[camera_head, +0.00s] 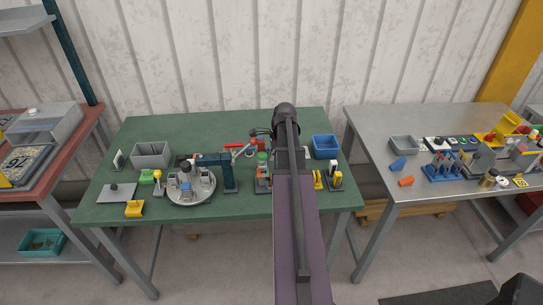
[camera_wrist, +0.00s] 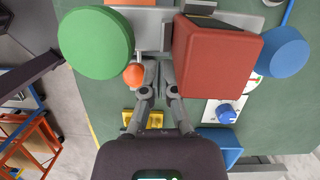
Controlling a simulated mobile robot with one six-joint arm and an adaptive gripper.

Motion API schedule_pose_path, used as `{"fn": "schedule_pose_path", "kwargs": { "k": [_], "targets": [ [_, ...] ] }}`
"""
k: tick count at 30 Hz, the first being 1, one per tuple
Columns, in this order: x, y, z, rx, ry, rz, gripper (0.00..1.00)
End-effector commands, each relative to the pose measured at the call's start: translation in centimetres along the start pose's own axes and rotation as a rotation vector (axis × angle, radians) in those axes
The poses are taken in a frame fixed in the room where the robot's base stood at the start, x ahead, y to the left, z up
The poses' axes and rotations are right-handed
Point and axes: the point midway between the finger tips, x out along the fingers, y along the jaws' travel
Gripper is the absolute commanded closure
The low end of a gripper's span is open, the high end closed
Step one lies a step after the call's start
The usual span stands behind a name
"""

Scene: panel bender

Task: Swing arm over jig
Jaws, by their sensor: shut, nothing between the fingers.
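A dark teal arm (camera_head: 213,159) on an upright post (camera_head: 230,178) stands left of centre on the green table. Its free end reaches left above the back of a round grey plate (camera_head: 203,197) that carries several small blocks. I cannot tell for sure that this plate is the jig. My gripper (camera_wrist: 158,70) is shut and empty in the wrist view. Its fingertips lie between a green disc (camera_wrist: 96,42) and a red block (camera_wrist: 215,55), close to an orange ball (camera_wrist: 133,75); contact cannot be told. In the head view my own arm hides the gripper.
A grey bin (camera_head: 151,154) and a blue bin (camera_head: 325,146) stand on the green table (camera_head: 125,180). Yellow-based parts (camera_head: 335,180) stand at the right, and a yellow block (camera_head: 134,209) lies at the front left. A cluttered grey table (camera_head: 383,165) is farther right.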

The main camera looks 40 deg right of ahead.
Motion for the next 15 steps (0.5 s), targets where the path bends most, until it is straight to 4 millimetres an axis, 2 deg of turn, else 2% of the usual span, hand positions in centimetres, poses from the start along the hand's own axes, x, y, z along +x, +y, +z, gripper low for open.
{"fn": "schedule_pose_path", "kwargs": {
  "k": [10,15],
  "targets": [
    [-0.7,-0.2,-2.7,-0.006,-0.001,0.001,1.00],
    [-2.5,-0.1,-2.4,-0.010,-0.001,0.002,1.00]
  ]
}}
